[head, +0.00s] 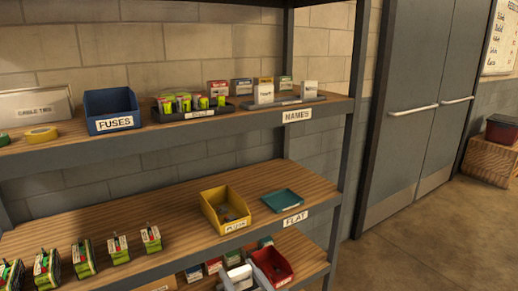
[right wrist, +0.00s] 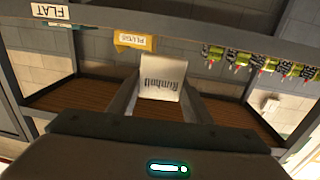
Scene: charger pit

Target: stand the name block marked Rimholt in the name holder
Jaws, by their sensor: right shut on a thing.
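My right gripper (right wrist: 158,92) is shut on a white name block (right wrist: 160,72), which reads "Rimholt" and appears upside down in the right wrist view. In the head view the right gripper (head: 241,274) is low at the bottom edge, in front of the lowest shelf beside the red bin; the block is hard to make out there. The name holder (head: 287,103) is a grey rack above the NAMES label at the right end of the top shelf. Two white blocks (head: 263,93) (head: 309,89) stand at it. My left gripper is not in view.
The top shelf also holds a blue FUSES bin (head: 112,105) and a dark tray (head: 190,113) of green cells. The middle shelf has several chargers, a yellow bin (head: 226,208) and a teal FLAT tray (head: 283,200). A red bin (head: 272,266) and small boxes stand below. A post (head: 352,120) bounds the right.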

